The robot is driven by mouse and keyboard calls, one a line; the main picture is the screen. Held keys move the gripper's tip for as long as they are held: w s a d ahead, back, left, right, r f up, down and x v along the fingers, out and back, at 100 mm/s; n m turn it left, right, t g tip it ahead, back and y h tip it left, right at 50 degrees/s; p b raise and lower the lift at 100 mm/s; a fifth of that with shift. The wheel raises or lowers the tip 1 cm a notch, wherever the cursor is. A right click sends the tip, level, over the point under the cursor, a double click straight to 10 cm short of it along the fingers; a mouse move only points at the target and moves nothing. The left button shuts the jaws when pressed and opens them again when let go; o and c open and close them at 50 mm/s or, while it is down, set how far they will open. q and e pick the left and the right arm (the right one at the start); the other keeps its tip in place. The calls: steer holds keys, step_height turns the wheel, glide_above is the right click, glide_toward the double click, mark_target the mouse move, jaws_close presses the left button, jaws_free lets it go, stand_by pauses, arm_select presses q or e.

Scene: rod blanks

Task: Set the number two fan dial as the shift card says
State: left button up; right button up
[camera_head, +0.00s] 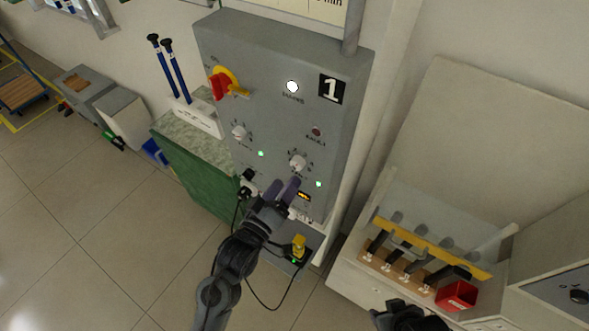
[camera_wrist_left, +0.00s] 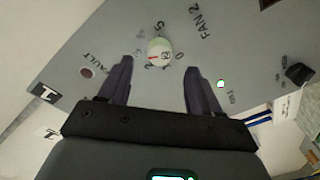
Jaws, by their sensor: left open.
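The number two fan dial is a round white knob (camera_wrist_left: 160,52) with a red mark and printed numerals around it, next to the FAN 2 label. I cannot read its setting surely. In the head view the dial (camera_head: 298,162) is on the lower right of the grey panel (camera_head: 270,60). My left gripper (camera_head: 284,183) is open just below it; in the wrist view its two dark fingers (camera_wrist_left: 160,66) stand either side of the knob, apart from it. A white card (camera_head: 318,4) is cut off at the top edge, its text mostly out of view. My right gripper (camera_head: 410,316) shows only partly at the bottom edge.
A red and yellow rotary switch (camera_head: 222,83), another dial (camera_head: 240,131) and small lamps are on the panel. A yellow plug (camera_head: 299,243) and black cables hang below. A rack of dark-handled items (camera_head: 420,250) and a red block (camera_head: 456,295) are at right.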

mark_target(295, 168)
arm_select(q)
steer(key=shift+p+x, duration=0.35)
steer(key=shift+x, duration=2.45)
steer(key=shift+c, duration=0.3)
steer(key=c, duration=1)
steer(key=m, duration=0.5)
steer(key=shift+f+m, duration=0.1)
steer(key=shift+m, duration=0.2)
steer(key=shift+w+a+m, duration=0.15)
steer(key=shift+m, duration=1.95)
steer(key=shift+h, duration=0.3)
